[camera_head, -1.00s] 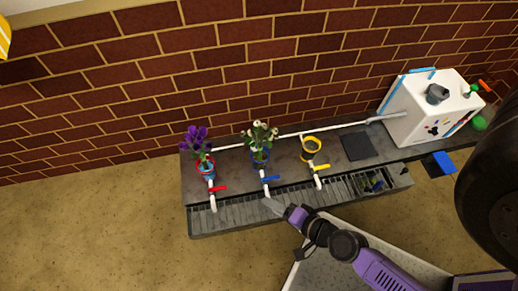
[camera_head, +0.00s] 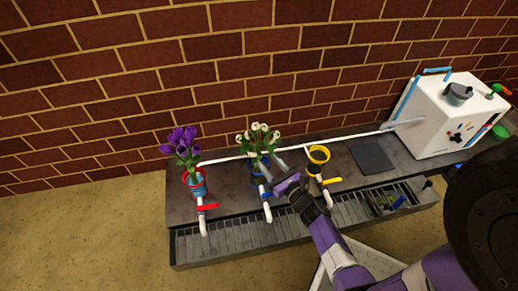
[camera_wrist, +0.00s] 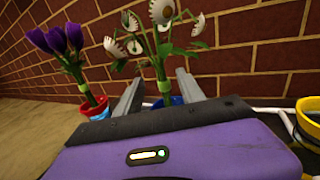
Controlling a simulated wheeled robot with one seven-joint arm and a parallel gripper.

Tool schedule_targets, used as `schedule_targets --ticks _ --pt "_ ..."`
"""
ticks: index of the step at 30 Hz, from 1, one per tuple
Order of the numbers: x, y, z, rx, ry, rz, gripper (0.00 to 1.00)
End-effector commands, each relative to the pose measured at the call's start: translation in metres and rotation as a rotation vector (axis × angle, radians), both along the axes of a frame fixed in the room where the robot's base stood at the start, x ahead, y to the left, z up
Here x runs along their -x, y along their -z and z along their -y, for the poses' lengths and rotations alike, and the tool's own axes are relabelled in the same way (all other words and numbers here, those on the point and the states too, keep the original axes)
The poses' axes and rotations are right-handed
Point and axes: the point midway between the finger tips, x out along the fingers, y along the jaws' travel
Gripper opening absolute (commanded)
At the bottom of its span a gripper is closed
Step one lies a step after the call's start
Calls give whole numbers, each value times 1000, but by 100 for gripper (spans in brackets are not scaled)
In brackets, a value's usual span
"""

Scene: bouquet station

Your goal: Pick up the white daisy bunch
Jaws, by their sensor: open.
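The white daisy bunch (camera_head: 257,140) stands upright in a blue pot (camera_head: 262,186) on the dark bench, in the middle of three pots. In the wrist view its white heads (camera_wrist: 160,25) rise beyond my gripper, and green stems run down between the fingers. My gripper (camera_head: 272,165) is open, close to the stems just above the pot. In the wrist view one finger of my gripper (camera_wrist: 158,95) is on each side of the stems. The lower stems and most of the blue pot (camera_wrist: 168,101) are hidden behind my gripper there.
A purple flower bunch (camera_head: 183,145) stands in a red-rimmed pot (camera_head: 195,183) to the left. An empty-looking yellow-rimmed pot (camera_head: 317,157) is to the right. Taps with red, blue and yellow handles line the bench front.

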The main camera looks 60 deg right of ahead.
Motion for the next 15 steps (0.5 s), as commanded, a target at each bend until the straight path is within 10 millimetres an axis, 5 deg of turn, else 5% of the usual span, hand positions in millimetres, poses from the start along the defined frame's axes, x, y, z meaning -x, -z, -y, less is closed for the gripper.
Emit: schedule_targets --ticks 15 --pt "-51 3 28 4 -3 -2 46"
